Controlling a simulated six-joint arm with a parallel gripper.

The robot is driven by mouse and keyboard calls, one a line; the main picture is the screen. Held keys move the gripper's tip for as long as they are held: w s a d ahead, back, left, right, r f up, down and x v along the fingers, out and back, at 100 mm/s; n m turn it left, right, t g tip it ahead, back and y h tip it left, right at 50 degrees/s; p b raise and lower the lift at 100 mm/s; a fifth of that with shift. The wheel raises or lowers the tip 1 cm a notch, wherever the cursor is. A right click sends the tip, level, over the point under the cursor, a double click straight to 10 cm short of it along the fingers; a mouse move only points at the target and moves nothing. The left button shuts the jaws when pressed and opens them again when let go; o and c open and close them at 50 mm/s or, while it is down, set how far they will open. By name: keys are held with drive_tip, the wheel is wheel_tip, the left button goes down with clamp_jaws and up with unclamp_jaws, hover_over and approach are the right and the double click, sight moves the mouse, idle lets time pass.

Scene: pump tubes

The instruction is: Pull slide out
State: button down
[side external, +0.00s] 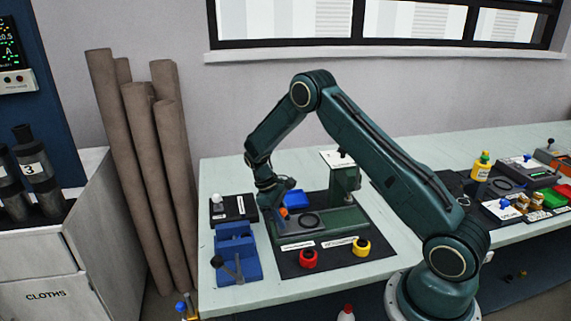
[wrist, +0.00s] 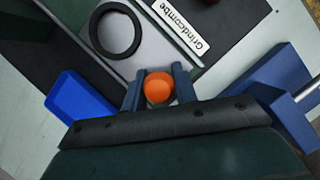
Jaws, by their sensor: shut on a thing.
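My gripper (wrist: 157,92) is shut on an orange round knob (wrist: 158,87), with one dark finger on either side of it. The knob sits at the end of a grey slide (wrist: 140,50) that carries a black ring (wrist: 115,31). In the side view the orange knob (side external: 284,212) shows at the left end of the green pump-like fixture (side external: 320,222), just under my gripper (side external: 275,204). The ring (side external: 310,219) lies on the slide near the knob. How far the slide is out of the fixture is hard to tell.
A blue tray (wrist: 80,97) lies beside the slide. A blue block-like fixture with a lever (side external: 237,254) stands to the left. A red ring (side external: 308,258) and a yellow ring (side external: 361,247) are in front on the black mat. A label reading Grindcombe (wrist: 182,24) is beside the slide.

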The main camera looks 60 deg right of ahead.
drive_tip(key=shift+w+a, duration=0.35)
drive_tip(key=shift+w, duration=0.1)
drive_tip(key=shift+r, duration=0.1)
drive_tip(key=c, duration=1.2)
unclamp_jaws()
drive_tip(key=shift+o, duration=0.2)
drive_tip(key=shift+s, duration=0.1)
drive_tip(key=shift+r, duration=0.1)
drive_tip(key=v, duration=1.3)
drive_tip(key=shift+r, duration=0.25)
drive_tip(key=shift+a, duration=0.1)
